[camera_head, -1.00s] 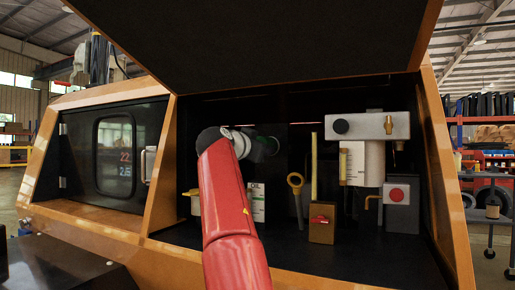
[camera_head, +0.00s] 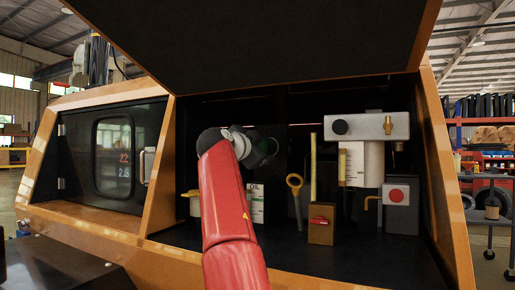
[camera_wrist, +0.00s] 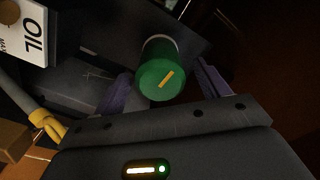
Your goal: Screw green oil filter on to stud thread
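The green oil filter (camera_wrist: 160,82) shows end-on in the wrist view, with a yellow bar mark on its face and a pale ring at its far end. My gripper (camera_wrist: 164,70) is around it, one purplish finger on each side. Dark gaps show between the fingers and the filter, so the gripper looks open. In the head view my gripper (camera_head: 262,150) is inside the dark compartment at the end of my red arm, and little green shows there. The stud thread is not visible; whether the filter sits on it I cannot tell.
A white container marked OIL (camera_head: 257,204) stands just below my gripper. A yellow-ringed dipstick (camera_head: 295,183), a brown box with a red handle (camera_head: 321,225) and a grey box with a red button (camera_head: 399,198) stand to the right. The raised hood (camera_head: 255,35) hangs above.

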